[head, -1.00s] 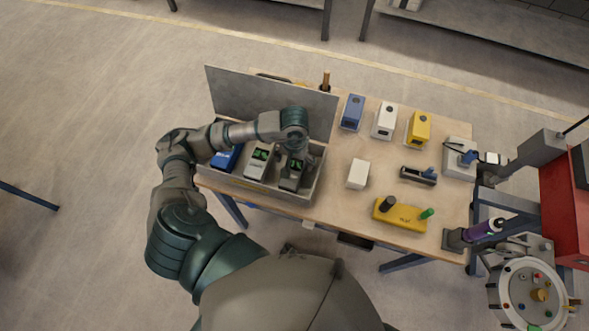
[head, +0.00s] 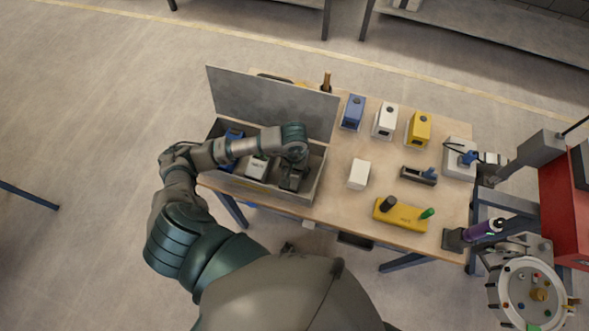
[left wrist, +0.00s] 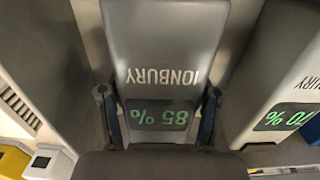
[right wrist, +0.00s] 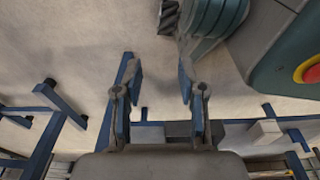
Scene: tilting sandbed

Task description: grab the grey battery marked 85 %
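The grey battery marked 85 % (left wrist: 165,60) fills the middle of the left wrist view, its green readout and lettering upside down. In the head view it (head: 291,181) stands in the right part of the open case (head: 262,192), partly hidden by my left arm. My left gripper (left wrist: 158,108) is open, with one finger on each side of the battery's readout end; I cannot tell whether they touch it. A second grey battery marked 70 % (left wrist: 285,85) stands to the right in that view. My right gripper (right wrist: 159,78) is open and empty, away from the case.
The case's raised lid (head: 270,103) stands behind my left arm. A blue battery (head: 234,135) is at the case's left end. Blue (head: 352,113), white (head: 385,121) and yellow (head: 418,130) units, a white block (head: 358,174) and a yellow box (head: 400,215) stand to the right.

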